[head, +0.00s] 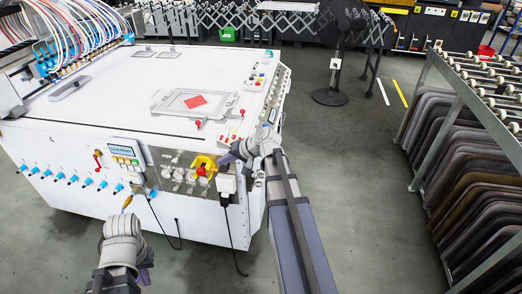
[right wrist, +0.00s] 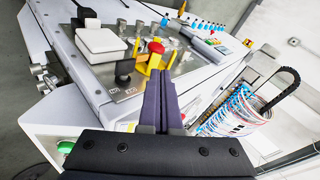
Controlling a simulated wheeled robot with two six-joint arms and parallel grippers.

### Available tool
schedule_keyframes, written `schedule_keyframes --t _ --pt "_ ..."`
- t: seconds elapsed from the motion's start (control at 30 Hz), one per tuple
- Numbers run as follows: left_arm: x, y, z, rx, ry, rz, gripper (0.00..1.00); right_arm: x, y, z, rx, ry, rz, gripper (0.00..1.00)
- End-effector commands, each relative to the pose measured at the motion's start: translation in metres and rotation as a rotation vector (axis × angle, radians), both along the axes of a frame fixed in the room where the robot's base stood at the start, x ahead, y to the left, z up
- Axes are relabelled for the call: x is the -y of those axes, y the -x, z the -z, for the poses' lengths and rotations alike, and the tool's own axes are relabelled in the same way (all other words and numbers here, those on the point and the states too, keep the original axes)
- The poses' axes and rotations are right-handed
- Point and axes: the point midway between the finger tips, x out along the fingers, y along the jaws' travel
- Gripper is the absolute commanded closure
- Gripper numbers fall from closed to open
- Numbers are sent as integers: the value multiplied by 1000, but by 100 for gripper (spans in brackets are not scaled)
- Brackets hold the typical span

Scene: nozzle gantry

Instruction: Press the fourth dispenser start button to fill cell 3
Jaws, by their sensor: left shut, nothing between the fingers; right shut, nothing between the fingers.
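The white machine (head: 150,95) fills the left of the head view. Its front has a display panel (head: 125,150) with coloured keys and a row of blue knobs (head: 60,175). I cannot tell which control is the fourth dispenser start button, nor pick out cell 3. My right gripper (head: 228,157) has its purple fingers shut and empty. It is at the front right corner, over the control panel. In the right wrist view its fingers (right wrist: 161,92) point toward a red button on a yellow base (right wrist: 155,48); contact is not clear. My left gripper (head: 145,260) is shut, low before the machine.
A white box (right wrist: 100,40) and a black knob (right wrist: 124,68) stand beside the red button. Cables hang down the machine's front. A black fan (head: 335,40) stands behind, and a rack of dark panels (head: 465,170) is at right. The grey floor between is clear.

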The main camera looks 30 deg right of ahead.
Motion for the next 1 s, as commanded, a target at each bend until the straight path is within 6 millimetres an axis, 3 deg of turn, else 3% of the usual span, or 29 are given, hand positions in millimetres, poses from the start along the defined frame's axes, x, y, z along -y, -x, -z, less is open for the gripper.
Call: schedule_keyframes --t 0.03,0.2,0.4,0.5,0.7,1.0 --pt "0 0 7 0 0 0 100 29 -6 0 32 -29 59 100" --pt "0 0 17 0 0 0 100 106 -12 -14 140 -114 228 100" --pt "0 0 25 0 0 0 100 183 -6 -29 244 -185 386 100" --pt "0 0 28 0 0 0 100 210 -1 -34 280 -208 442 100" --pt "0 0 30 0 0 0 100 238 6 -41 321 -233 500 100" --pt "0 0 30 0 0 0 100 243 8 -42 327 -237 509 100"
